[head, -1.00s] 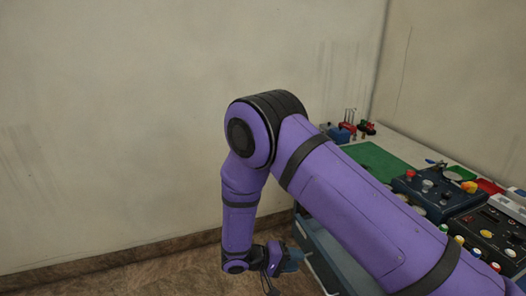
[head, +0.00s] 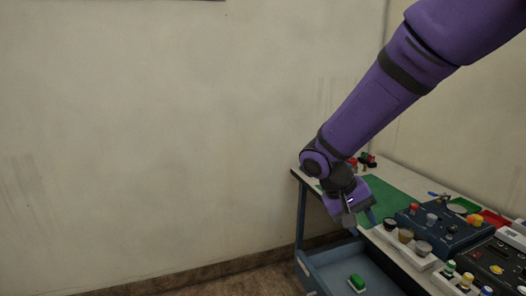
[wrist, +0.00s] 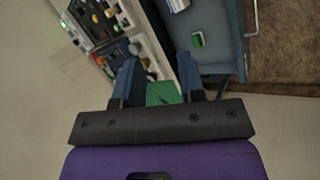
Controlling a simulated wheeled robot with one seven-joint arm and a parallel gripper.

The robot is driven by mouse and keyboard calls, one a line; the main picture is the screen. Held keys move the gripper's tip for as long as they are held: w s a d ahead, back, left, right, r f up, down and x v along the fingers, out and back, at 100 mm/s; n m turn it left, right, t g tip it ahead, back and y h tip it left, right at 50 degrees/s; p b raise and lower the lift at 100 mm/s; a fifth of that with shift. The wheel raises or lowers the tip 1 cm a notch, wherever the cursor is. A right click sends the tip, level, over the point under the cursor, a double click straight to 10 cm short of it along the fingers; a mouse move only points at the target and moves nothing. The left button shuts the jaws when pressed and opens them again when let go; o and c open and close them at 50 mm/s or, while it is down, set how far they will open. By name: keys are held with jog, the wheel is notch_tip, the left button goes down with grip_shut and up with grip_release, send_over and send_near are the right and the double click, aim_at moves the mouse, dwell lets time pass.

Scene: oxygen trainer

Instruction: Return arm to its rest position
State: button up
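My purple arm comes in from the upper right of the head view and slopes down to the left. My gripper (head: 362,220) hangs in front of the workbench's left edge, above the pulled-out drawer (head: 327,262). In the wrist view my gripper (wrist: 160,80) has its two blue fingers apart, with nothing held between them. Part of the green mat (wrist: 162,92) shows behind the gap. The arm hides part of the bench's back corner.
A green-and-white object (head: 357,283) lies in the open drawer. The wall at left is bare, with free room before it.

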jog(key=s+d+r+t+y, duration=0.3)
jog(key=s+d+r, duration=0.1)
jog(key=s+r, duration=0.3)
jog(key=s+d+r+t+y, duration=0.3)
jog(key=s+d+r, duration=0.2)
jog(key=s+r, duration=0.3)
jog(key=s, duration=0.4)
jog(key=shift+s+r+t, duration=0.15)
jog(key=shift+r+t, duration=0.05)
jog(key=shift+t, duration=0.2)
